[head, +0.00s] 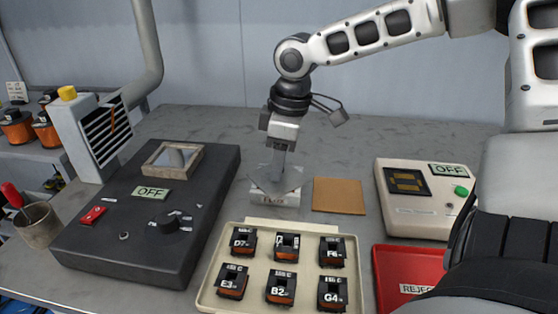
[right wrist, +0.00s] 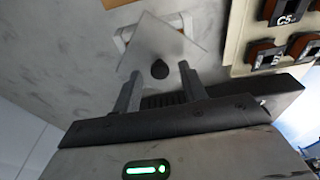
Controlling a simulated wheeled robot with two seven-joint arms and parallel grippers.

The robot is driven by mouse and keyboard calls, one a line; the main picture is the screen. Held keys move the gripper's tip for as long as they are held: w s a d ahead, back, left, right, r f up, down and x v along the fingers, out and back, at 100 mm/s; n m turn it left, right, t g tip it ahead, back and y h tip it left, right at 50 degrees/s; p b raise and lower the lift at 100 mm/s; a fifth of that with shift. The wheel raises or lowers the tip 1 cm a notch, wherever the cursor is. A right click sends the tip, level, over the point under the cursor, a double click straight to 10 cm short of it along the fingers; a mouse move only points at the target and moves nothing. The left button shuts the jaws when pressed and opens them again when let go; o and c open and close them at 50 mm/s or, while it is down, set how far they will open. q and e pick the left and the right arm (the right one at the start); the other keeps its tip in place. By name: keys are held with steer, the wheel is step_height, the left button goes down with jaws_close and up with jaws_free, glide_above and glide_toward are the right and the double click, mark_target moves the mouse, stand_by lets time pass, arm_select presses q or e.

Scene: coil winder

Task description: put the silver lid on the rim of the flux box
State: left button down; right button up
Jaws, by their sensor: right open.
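The silver lid (head: 276,181) is a thin square plate, over the small white flux box (head: 275,198) at the middle of the bench. In the right wrist view the lid (right wrist: 165,45) has a dark knob (right wrist: 160,70) and sits turned askew to the box, whose pale rim (right wrist: 124,36) shows past one edge. Whether it lies flat on the rim I cannot tell. My right gripper (head: 279,170) is right above the lid, pointing down. In the wrist view its fingers (right wrist: 159,76) are open, one on each side of the knob. My left gripper is not in view.
A cream tray (head: 207,292) of labelled coils stands in front of the box. A tan square mat (head: 339,195) lies right of it. A dark control panel (head: 120,240) stands left, a white OFF device (head: 425,218) and a red reject tray (head: 385,262) right. The bench behind is clear.

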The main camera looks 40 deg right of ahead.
mark_target(288, 178)
step_height(288, 178, up, 11)
steer(key=s+d+p, duration=0.1)
steer(key=p, duration=0.1)
steer(key=shift+s+r, duration=0.15)
steer(key=shift+s, duration=0.05)
stand_by(0.4)
